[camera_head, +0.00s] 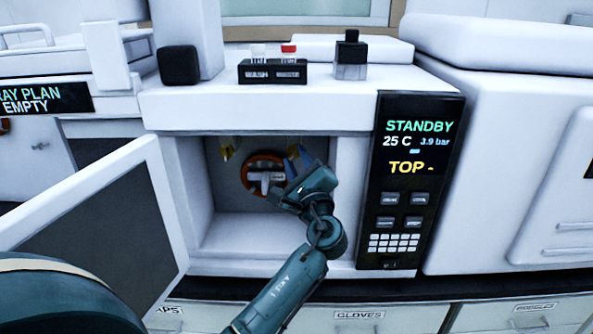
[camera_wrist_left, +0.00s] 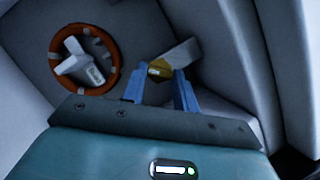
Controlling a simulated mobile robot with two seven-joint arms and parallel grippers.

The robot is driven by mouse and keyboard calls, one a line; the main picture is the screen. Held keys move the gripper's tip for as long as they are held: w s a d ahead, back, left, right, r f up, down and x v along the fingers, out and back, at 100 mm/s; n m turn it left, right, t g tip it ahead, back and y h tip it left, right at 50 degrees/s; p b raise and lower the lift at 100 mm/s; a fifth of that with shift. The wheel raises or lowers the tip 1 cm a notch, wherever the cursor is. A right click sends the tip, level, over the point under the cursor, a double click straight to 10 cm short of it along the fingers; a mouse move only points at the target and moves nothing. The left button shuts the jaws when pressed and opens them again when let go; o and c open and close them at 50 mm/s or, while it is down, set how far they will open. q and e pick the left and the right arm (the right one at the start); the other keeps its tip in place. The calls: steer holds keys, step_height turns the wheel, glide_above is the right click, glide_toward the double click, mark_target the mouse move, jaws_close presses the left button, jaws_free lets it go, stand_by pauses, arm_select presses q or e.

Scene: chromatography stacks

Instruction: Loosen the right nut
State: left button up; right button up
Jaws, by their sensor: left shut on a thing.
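The right nut (camera_wrist_left: 159,68) is a small brass-yellow piece on the back wall inside the open oven compartment. In the left wrist view it sits between the two blue fingertips of my left gripper (camera_wrist_left: 160,80), which is shut on it. In the head view my left gripper (camera_head: 298,160) reaches into the right part of the compartment, and its fingers and wrist largely hide that nut. A second yellow nut (camera_head: 227,149) shows at the upper left of the compartment. My right gripper is not in view.
An orange ring with a white cross-shaped centre (camera_head: 265,174) is between the nuts. The open door (camera_head: 100,215) hangs at the left. The control panel (camera_head: 412,180) at the right reads STANDBY, 25 C, 3.9 bar. A black vial rack (camera_head: 272,76) and a dark-capped bottle (camera_head: 350,60) stand on top.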

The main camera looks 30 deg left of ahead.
arm_select(q)
steer(key=n, duration=0.1)
steer(key=n+g, duration=0.1)
steer(key=n, duration=0.1)
steer(key=shift+r+n+g+b, duration=0.2)
steer(key=shift+n+g+b, duration=0.1)
steer(key=shift+b, duration=0.05)
steer(key=n, duration=0.1)
steer(key=n+g, duration=0.1)
steer(key=n, duration=0.2)
steer(key=shift+r, duration=0.25)
steer(key=shift+n+g+h, duration=0.4)
steer(key=shift+n, duration=0.4)
steer(key=o, duration=1)
steer(key=shift+f, duration=0.1)
